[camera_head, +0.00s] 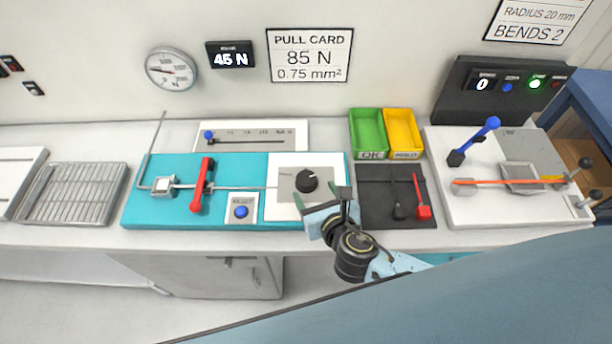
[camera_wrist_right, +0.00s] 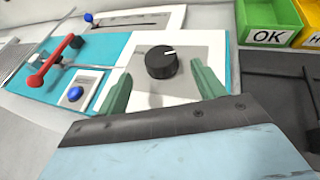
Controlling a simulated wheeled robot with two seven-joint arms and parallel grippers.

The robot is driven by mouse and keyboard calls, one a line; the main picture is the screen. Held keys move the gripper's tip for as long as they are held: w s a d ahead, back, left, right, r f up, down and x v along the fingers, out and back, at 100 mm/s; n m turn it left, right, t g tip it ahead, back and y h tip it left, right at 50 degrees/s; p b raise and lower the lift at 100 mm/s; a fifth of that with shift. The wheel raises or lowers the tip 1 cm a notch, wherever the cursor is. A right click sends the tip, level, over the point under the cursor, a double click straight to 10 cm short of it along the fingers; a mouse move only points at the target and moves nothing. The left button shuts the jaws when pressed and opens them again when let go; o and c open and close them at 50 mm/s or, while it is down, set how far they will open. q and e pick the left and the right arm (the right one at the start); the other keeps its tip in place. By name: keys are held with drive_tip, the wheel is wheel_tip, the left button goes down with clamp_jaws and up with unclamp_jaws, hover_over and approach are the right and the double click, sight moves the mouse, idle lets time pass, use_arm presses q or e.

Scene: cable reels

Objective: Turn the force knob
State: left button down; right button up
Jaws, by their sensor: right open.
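The force knob (camera_head: 307,180) is a black round dial with a white pointer line, on a grey plate on the white panel at the right part of the teal bench device. It also shows in the right wrist view (camera_wrist_right: 161,62), its line pointing to the right. My right gripper (camera_head: 316,204) is just in front of the knob, on its near side. In the wrist view its two green fingers (camera_wrist_right: 160,88) are spread wide, with the knob beyond and between them. The fingers look apart from the knob. My left gripper is not in view.
The teal device (camera_head: 220,172) carries a red lever (camera_head: 200,186) and a blue button (camera_head: 241,211). Green (camera_head: 368,136) and yellow (camera_head: 403,136) bins stand behind a dark mat (camera_head: 377,190) to the right. A display (camera_head: 230,55) reads 45 N; the pull card (camera_head: 310,55) reads 85 N.

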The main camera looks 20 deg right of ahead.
sight(307, 180)
drive_tip(key=x, duration=0.7)
drive_tip(key=shift+s+b, duration=0.1)
drive_tip(key=shift+b, duration=0.25)
drive_tip(key=shift+w+f, duration=0.15)
drive_tip(key=shift+w, duration=0.15)
drive_tip(key=shift+c, duration=0.7)
drive_tip(key=c, duration=0.9)
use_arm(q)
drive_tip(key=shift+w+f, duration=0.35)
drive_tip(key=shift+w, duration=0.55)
use_arm(e)
drive_tip(key=shift+o, duration=0.2)
